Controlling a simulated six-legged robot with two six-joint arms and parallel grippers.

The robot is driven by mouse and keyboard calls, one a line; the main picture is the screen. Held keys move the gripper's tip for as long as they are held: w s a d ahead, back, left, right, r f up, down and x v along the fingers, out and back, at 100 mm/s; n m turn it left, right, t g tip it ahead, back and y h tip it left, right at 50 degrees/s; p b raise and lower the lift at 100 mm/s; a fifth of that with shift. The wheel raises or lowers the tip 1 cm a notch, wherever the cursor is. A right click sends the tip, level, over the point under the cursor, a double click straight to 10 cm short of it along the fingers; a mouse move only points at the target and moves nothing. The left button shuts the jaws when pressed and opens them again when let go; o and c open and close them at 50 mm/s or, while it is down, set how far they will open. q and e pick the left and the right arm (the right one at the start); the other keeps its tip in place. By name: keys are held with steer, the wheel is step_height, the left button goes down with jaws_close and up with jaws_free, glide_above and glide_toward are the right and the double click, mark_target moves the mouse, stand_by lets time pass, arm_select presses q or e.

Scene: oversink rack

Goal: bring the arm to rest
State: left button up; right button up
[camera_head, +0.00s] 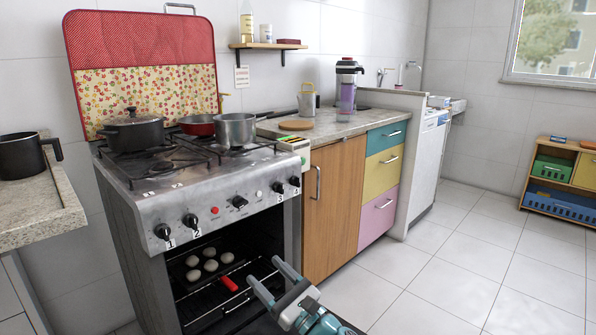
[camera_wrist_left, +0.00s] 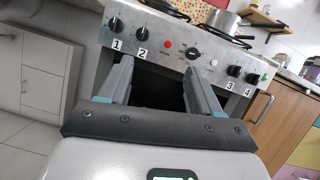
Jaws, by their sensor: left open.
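My left gripper (camera_head: 263,269) is at the lower middle of the head view, in front of the open oven. Its two fingers are spread apart with nothing between them. In the left wrist view the open fingers (camera_wrist_left: 158,75) point at the stove front, below the knobs. The stove (camera_head: 205,192) has numbered knobs. Inside the oven, several white round items lie on a dark tray (camera_head: 182,285), and a red-handled thing (camera_head: 229,284) lies to their right, apart from my fingers as far as I can tell.
A black pot (camera_head: 134,132), a red pan and a steel pot (camera_head: 235,130) stand on the stove. A counter (camera_head: 42,205) with another pot is at the left. A wooden cabinet (camera_head: 335,205) and coloured drawers stand right. The tiled floor (camera_head: 450,265) at the right is clear.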

arm_select(q)
steer(key=s+a+f+g+h, duration=0.2)
steer(key=a+f+g+h, duration=0.1)
steer(key=f, duration=0.6)
steer(key=s+a+f+g+h, duration=0.2)
steer(key=a+f+g, duration=0.15)
steer(key=f, duration=0.55)
steer(key=s+a+f+g+h, duration=0.3)
steer(key=f, duration=0.7)
steer(key=s+d+f+n+g+h, duration=0.2)
steer(key=s+f+n+g+h, duration=0.3)
steer(key=s, duration=0.6)
steer(key=s+d+f+n+g+h, duration=0.2)
steer(key=s+f+n+h, duration=0.4)
steer(key=s, duration=0.5)
steer(key=s+a+n+t+h, duration=0.25)
steer(key=s+n, duration=0.45)
steer(key=n, duration=0.9)
step_height(320, 180, up, 31)
steer(key=d+p, duration=0.2)
steer(key=p, duration=2.8)
steer(key=shift+s+r+m+p, duration=0.15)
steer(key=shift+s+m+p, duration=0.1)
steer(key=shift+m+p, duration=0.15)
